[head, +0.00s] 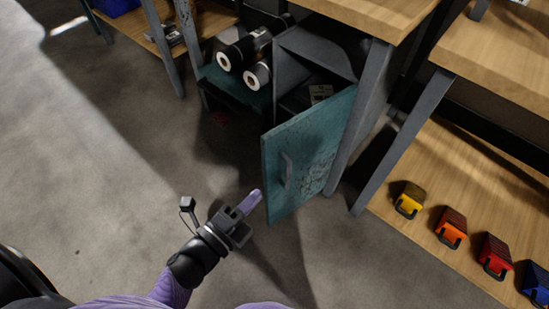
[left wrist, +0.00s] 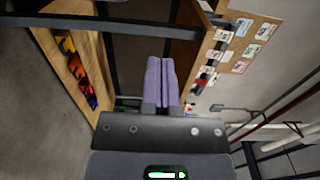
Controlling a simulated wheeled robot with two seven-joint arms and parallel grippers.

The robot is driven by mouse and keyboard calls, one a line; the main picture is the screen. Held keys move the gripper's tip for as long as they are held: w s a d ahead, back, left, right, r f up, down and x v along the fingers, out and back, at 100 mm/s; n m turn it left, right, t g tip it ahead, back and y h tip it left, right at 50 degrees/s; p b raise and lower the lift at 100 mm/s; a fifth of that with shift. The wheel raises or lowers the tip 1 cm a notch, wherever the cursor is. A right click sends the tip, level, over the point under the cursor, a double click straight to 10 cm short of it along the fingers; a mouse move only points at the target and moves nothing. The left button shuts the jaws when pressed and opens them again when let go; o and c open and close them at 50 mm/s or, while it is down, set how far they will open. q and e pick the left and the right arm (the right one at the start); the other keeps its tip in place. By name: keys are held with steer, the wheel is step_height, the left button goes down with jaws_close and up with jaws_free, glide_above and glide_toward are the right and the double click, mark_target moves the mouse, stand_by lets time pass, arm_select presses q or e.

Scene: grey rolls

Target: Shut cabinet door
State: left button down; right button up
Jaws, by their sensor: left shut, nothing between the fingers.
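The teal cabinet door (head: 308,150) stands open in the head view, swung out from the grey cabinet (head: 312,52) under the workbench. Its handle (head: 287,170) is on the face turned toward me. A small labelled item (head: 321,93) shows inside the cabinet. My left gripper (head: 254,197) is shut and empty, just left of the door's lower left edge; whether it touches the door I cannot tell. Its purple fingers also show pressed together in the left wrist view (left wrist: 161,82), where I cannot make out the door. My right gripper is not in view.
Black rolls (head: 245,60) lie left of the cabinet on a teal surface. A bench leg (head: 360,120) stands right of the door. Yellow, orange, red and blue bins (head: 452,230) sit on a low wooden shelf (head: 420,245). The concrete floor (head: 120,150) at left is clear.

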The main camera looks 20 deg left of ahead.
mark_target(269, 156)
arm_select(q)
steer(key=w+b, duration=0.1)
steer(key=w, duration=0.2)
steer(key=w+b, duration=0.1)
steer(key=w, duration=0.3)
steer(key=w+b, duration=0.1)
steer(key=w, duration=0.2)
steer(key=shift+w+a+f+b, duration=0.15)
steer(key=shift+w+a+b, duration=0.15)
steer(key=shift+w+b, duration=0.1)
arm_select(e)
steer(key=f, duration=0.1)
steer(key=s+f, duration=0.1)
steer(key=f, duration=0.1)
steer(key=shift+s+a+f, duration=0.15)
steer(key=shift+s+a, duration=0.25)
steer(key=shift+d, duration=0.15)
